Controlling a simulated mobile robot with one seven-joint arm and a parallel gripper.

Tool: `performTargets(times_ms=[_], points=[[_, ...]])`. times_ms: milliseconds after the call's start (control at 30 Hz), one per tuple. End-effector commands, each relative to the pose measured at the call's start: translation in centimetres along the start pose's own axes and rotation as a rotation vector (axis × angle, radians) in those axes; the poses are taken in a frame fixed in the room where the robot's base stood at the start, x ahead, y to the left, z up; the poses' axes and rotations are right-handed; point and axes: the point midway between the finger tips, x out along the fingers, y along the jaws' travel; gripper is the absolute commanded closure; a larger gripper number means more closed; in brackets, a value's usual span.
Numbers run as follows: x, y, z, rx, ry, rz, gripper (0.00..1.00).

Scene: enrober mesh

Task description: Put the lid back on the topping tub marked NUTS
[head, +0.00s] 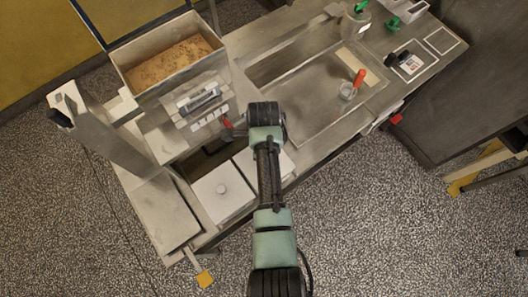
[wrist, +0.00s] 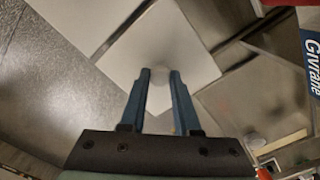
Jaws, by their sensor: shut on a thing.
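In the wrist view my gripper (wrist: 160,74) has its two blue fingers on the pale knob of a square white lid (wrist: 168,42). The fingers are shut on it with the knob's width between them. In the head view a white lid (head: 281,163) shows partly behind my arm, which hides my fingertips. A dark open compartment (head: 204,160) lies to its upper left. Another white lid with a round knob (head: 222,189) lies to its left. No NUTS mark is readable in either view.
A steel bin of brown crumbs (head: 165,62) stands at the back left. A grey post and ledge (head: 112,148) edge the left side. A recessed steel tray (head: 325,95) lies right of my arm, with a red-handled tool (head: 358,79). A blue labelled box (wrist: 312,45) is at the wrist view's right.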

Motion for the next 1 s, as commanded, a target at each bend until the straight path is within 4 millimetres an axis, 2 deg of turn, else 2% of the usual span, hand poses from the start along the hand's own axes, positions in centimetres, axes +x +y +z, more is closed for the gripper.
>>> performTargets(times_ms=[900, 933, 1000], points=[[0.07, 0.04, 0.01, 0.000, 0.000, 0.001, 1.00], [0.07, 0.04, 0.01, 0.000, 0.000, 0.000, 0.66], [0.07, 0.04, 0.00, 0.000, 0.000, 0.000, 0.53]])
